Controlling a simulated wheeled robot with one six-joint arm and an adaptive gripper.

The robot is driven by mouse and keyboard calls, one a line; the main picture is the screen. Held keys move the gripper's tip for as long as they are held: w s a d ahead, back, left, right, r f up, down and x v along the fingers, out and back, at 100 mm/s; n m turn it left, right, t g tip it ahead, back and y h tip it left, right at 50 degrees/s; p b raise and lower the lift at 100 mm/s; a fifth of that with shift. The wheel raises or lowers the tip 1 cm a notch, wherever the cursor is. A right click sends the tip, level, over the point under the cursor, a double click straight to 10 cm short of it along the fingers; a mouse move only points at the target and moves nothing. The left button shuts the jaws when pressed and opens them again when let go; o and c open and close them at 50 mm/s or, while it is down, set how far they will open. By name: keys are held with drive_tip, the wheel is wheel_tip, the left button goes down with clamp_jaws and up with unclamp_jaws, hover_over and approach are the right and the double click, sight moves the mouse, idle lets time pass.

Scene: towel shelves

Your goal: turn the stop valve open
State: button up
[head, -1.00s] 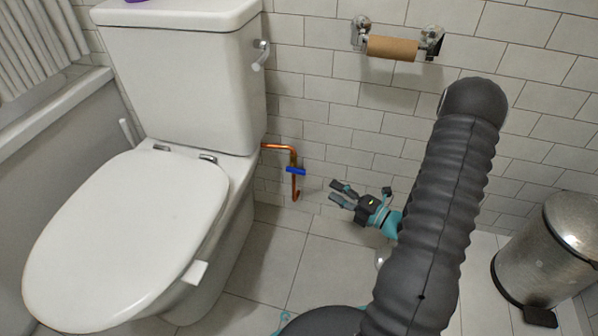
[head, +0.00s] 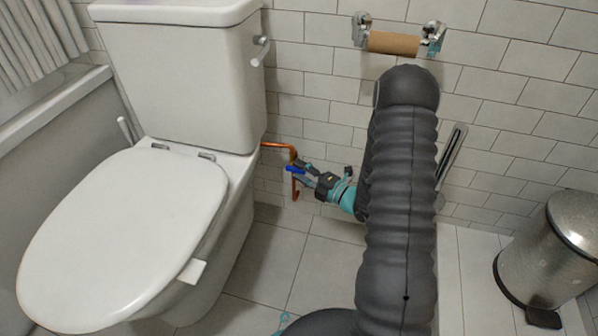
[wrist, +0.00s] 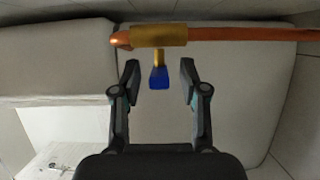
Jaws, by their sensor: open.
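The stop valve's blue handle (head: 294,169) sits on a copper pipe (head: 277,145) beside the toilet, low on the tiled wall. In the wrist view the blue handle (wrist: 158,78) hangs from a brass valve body (wrist: 159,35) on the copper pipe (wrist: 230,33). My gripper (head: 304,172) is at the valve in the head view. In the wrist view my gripper (wrist: 159,80) is open, with one finger on each side of the blue handle. Gaps show between the handle and both fingertips.
The white toilet (head: 125,235) stands just left of the valve. An empty paper roll (head: 393,43) hangs on a wall holder above. A metal pedal bin (head: 560,255) stands at the right. Tiled floor (head: 320,262) is clear between toilet and arm.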

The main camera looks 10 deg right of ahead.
drive_tip(key=shift+w+a, duration=0.25)
drive_tip(key=shift+w, duration=0.1)
clamp_jaws()
drive_tip(key=shift+r+p, duration=0.2)
drive_tip(key=shift+p, duration=0.1)
